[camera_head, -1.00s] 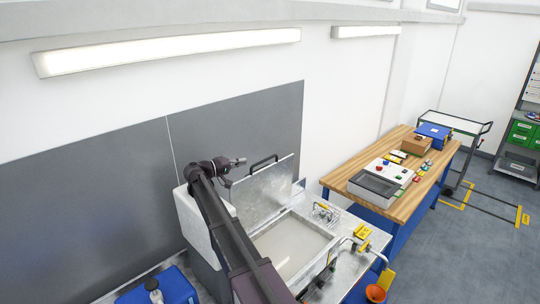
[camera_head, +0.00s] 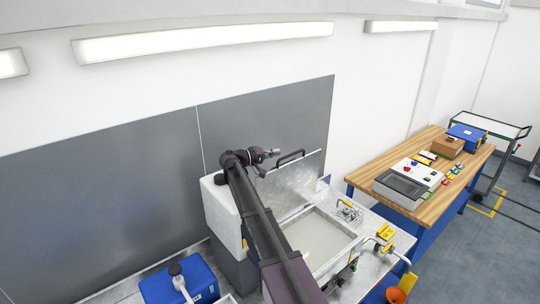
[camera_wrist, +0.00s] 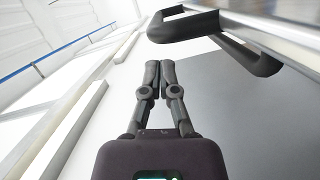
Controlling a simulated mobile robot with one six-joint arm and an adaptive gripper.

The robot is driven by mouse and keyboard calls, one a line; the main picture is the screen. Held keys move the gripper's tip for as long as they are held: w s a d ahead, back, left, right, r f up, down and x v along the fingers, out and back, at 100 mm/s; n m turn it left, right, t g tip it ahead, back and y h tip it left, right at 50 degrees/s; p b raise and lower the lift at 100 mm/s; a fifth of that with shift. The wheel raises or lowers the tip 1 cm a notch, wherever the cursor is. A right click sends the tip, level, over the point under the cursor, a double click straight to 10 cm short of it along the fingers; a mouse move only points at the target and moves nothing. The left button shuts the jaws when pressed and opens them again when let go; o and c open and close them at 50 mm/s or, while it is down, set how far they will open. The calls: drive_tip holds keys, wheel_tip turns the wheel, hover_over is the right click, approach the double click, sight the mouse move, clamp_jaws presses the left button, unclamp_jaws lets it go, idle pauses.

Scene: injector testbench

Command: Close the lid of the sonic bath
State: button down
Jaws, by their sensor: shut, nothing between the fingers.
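The sonic bath (camera_head: 322,240) is a metal tank with pale liquid in the head view. Its lid (camera_head: 295,186) stands open, raised at the back of the tank, with a black handle (camera_head: 290,158) on its upper edge. My gripper (camera_head: 275,152) is at the height of the lid's top, just left of the handle, and looks apart from it. In the wrist view my gripper (camera_wrist: 161,66) has its two fingers together and empty. The handle (camera_wrist: 205,32) shows there to the right of the fingertips. My arm hides the left side of the tank.
A blue container (camera_head: 178,280) stands at the lower left. A grey wall panel (camera_head: 265,120) is behind the lid. A wooden table (camera_head: 425,165) stands further right.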

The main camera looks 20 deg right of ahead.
drive_tip(key=w+d, duration=0.1)
drive_tip(key=d, duration=0.6)
drive_tip(key=shift+d+f, duration=0.15)
